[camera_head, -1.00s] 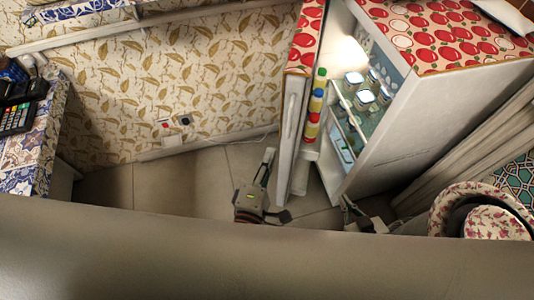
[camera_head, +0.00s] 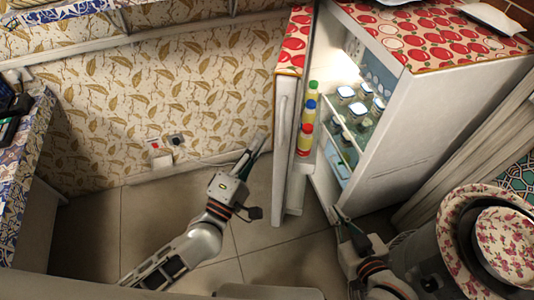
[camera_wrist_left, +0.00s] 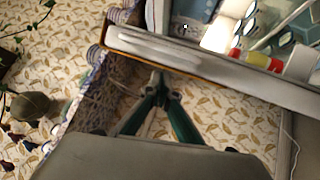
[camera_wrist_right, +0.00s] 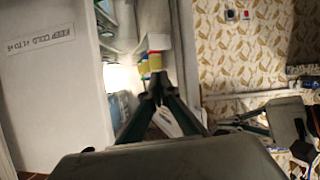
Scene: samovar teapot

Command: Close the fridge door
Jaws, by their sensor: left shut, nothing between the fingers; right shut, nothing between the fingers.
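The fridge (camera_head: 425,130) stands at the right with a red apple-print top. Its white door (camera_head: 285,140) is swung open toward the left, and door shelves with bottles (camera_head: 307,125) show. My left gripper (camera_head: 257,146) is shut and empty, to the left of the door's outer face near its handle. In the left wrist view the door (camera_wrist_left: 210,65) lies just beyond the fingertips (camera_wrist_left: 160,80); I cannot tell if they touch. My right gripper (camera_head: 335,212) is shut and empty, by the lower front edge of the fridge body. The right wrist view shows its fingertips (camera_wrist_right: 155,78) before the opening.
Jars (camera_head: 362,100) stand on the lit fridge shelves. A tiled counter (camera_head: 25,170) is at the left. Flowered dishes (camera_head: 500,240) are at the lower right. The floor (camera_head: 95,225) left of the door is clear.

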